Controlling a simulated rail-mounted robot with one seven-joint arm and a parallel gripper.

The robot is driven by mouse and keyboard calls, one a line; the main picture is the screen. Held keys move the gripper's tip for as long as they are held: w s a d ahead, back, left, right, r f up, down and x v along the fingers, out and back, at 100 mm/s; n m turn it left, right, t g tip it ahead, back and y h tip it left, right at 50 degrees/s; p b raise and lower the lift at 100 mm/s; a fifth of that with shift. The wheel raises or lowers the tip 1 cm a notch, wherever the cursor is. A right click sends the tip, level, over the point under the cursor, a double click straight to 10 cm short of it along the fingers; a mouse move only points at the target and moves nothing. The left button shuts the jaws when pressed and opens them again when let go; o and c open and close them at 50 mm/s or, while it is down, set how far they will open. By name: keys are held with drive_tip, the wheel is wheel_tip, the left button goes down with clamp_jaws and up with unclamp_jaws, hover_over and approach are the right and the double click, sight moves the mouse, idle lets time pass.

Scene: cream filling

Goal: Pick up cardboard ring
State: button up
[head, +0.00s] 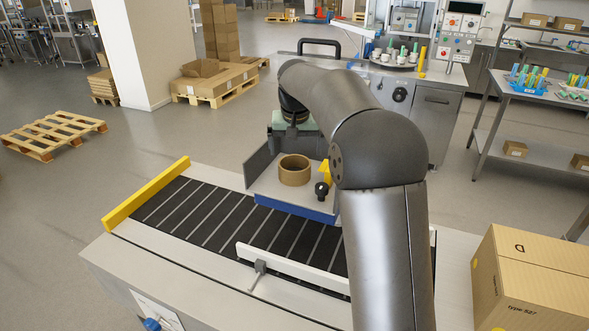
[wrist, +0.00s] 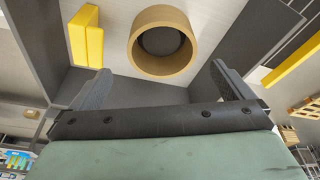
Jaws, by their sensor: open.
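The cardboard ring (head: 295,170) is a short brown tube standing upright on a grey tray (head: 262,187) with a blue front edge.
A yellow block (wrist: 88,35) stands on the tray beside the ring. A dark side wall (head: 262,156) bounds the tray on the left. The tray is at the far side of a black conveyor (head: 200,213) with a white rail (head: 292,268). A large carton (head: 535,285) stands at right.

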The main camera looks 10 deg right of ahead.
sight(295, 163)
drive_tip(key=shift+p+x, duration=0.8)
drive_tip(key=shift+x, duration=2.5)
drive_tip(key=shift+s+a, duration=0.15)
drive_tip(key=c, duration=0.9)
